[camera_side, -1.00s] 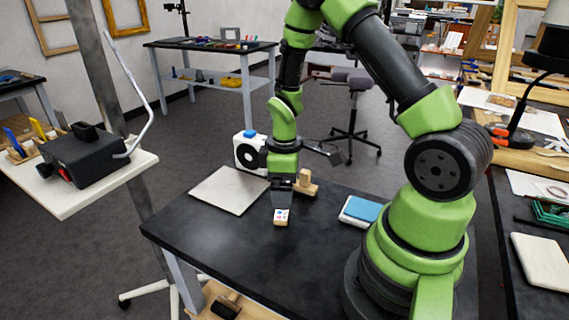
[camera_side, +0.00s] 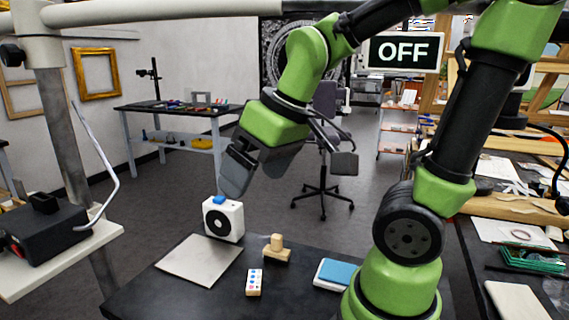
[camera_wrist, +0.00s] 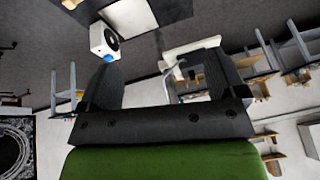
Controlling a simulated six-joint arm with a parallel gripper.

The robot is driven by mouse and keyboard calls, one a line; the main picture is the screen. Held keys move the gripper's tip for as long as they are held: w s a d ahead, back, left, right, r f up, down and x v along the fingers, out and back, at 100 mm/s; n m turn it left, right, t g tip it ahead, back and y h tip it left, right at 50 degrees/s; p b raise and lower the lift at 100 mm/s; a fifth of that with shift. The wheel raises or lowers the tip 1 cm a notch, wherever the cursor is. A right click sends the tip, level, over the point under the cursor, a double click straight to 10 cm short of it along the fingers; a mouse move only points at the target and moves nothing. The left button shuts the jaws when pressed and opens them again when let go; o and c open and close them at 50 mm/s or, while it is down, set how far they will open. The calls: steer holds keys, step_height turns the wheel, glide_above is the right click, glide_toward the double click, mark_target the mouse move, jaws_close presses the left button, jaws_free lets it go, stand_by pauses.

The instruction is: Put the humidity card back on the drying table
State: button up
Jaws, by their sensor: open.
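The humidity card (camera_side: 254,282), a small pale card with coloured dots, is on the black table (camera_side: 190,300) in the side view. It lies between the pale flat board and a blue-topped block, in front of a small wooden piece. My gripper (camera_side: 222,194) is up and to the left, above the white fan box, well clear of the card. In the wrist view my gripper (camera_wrist: 163,68) has its two fingers apart with nothing held between them. I cannot make out the card in the wrist view.
A white fan box (camera_side: 223,218) with a blue top stands at the table's back and also shows in the wrist view (camera_wrist: 103,38). A pale flat board (camera_side: 199,260) lies at left. The wooden piece (camera_side: 276,248) and blue-topped block (camera_side: 336,273) are right of it.

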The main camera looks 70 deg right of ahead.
steer(key=s+a+r+m+t+y, duration=0.1)
steer(key=s+a+r+m+t, duration=0.1)
steer(key=s, duration=0.3)
steer(key=shift+s+a+r, duration=0.2)
steer(key=shift+a+r, duration=0.25)
steer(key=shift+a, duration=0.1)
stand_by(0.6)
